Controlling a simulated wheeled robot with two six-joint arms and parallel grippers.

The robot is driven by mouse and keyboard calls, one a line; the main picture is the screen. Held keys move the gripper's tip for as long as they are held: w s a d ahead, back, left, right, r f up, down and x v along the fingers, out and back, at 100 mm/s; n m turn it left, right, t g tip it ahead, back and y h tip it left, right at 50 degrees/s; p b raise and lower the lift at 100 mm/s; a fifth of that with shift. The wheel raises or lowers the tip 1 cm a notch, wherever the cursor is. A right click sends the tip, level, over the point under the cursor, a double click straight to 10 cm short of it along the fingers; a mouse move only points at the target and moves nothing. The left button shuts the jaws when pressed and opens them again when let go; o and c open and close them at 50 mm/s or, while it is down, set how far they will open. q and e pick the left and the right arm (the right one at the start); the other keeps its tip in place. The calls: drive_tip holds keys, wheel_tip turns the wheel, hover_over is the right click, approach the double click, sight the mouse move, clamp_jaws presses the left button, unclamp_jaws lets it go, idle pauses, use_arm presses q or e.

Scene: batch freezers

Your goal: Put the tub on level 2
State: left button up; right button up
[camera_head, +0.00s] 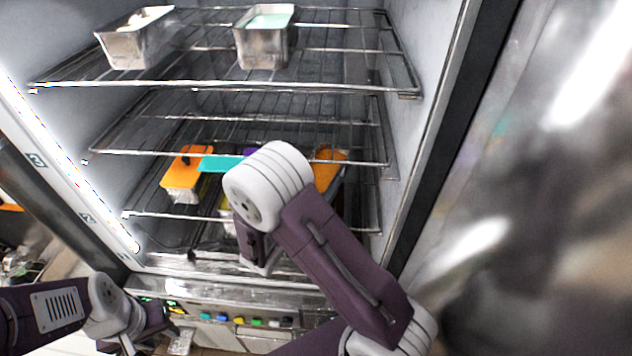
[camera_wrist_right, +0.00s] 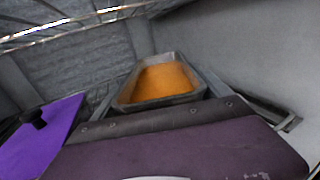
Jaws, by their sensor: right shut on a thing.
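The tub (camera_wrist_right: 158,82) is a metal pan with orange contents, just ahead of my right gripper (camera_wrist_right: 165,115) in the right wrist view. My right gripper is shut on it; the fingertips are hard to make out. In the head view the orange contents (camera_head: 328,172) show beside the white joint of my right arm, between the middle wire shelf and the lower one. The arm hides the gripper there and much of the tub; I cannot tell whether the tub touches the shelf. My left gripper (camera_head: 135,343) is low at the left, outside the freezer, its jaws unclear.
Metal tubs (camera_head: 137,45) and (camera_head: 264,50) stand on the top shelf. An orange-lidded tub (camera_head: 181,174), a teal lid (camera_head: 219,163) and a purple lid (camera_wrist_right: 35,140) are left of the held tub. The freezer's right wall (camera_head: 425,60) is close on the right.

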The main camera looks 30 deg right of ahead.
drive_tip(key=shift+w+d+f, duration=0.1)
drive_tip(key=shift+d+f, duration=0.05)
drive_tip(key=shift+f, duration=0.35)
drive_tip(key=shift+w+d+f, duration=0.1)
drive_tip(key=shift+f, duration=0.55)
drive_tip(key=shift+w+a, duration=0.1)
drive_tip(key=shift+a, duration=0.2)
drive_tip(key=shift+f, duration=0.1)
drive_tip(key=o, duration=1.8)
drive_tip(key=shift+s, duration=0.25)
drive_tip(key=shift+o, duration=0.5)
drive_tip(key=shift+d, duration=0.15)
drive_tip(key=shift+w+r+p, duration=0.1)
drive_tip(key=shift+r+p, duration=0.2)
drive_tip(key=b+v, duration=0.3)
drive_tip(key=v, duration=0.9)
drive_tip(key=shift+b, duration=0.35)
